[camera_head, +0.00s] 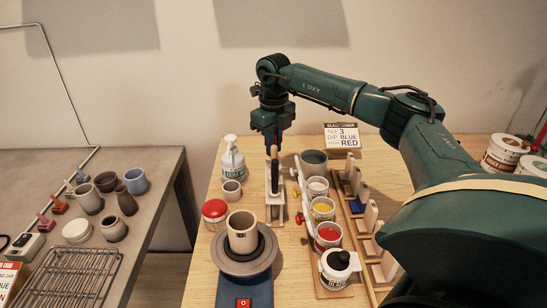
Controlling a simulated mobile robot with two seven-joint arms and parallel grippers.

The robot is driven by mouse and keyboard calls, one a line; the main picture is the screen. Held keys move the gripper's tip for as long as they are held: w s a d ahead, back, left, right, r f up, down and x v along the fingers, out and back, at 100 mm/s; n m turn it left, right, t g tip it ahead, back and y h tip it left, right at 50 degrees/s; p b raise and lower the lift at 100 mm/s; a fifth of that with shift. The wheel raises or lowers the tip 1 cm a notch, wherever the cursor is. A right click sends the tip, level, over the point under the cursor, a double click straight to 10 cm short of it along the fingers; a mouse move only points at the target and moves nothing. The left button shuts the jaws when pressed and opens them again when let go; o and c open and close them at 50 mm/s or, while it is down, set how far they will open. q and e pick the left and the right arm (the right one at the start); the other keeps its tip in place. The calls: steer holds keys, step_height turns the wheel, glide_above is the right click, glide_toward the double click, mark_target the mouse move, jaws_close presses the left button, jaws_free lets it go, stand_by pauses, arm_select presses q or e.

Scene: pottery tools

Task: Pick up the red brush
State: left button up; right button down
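My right gripper (273,139) points down near the middle of the wooden table, its dark fingers just above a white upright holder (275,213). A dark upright brush-like handle (274,172) stands in the holder, with a small reddish-brown part near its top, directly under the fingertips. I cannot tell whether this is the red brush, or whether the fingers touch it. The finger gap is too small to read. My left gripper is not in view.
A pottery wheel with a beige cup (242,232) stands in front of the holder. Paint pots, including a red one (328,235), line up to the right. A white pump bottle (232,158) and red-lidded jar (214,211) stand left. A sign (342,136) stands behind.

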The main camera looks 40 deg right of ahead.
steer(key=shift+r, duration=0.15)
step_height(320, 180, up, 10)
steer(key=shift+f+b, duration=0.1)
steer(key=shift+b, duration=0.45)
steer(key=shift+p, duration=0.5)
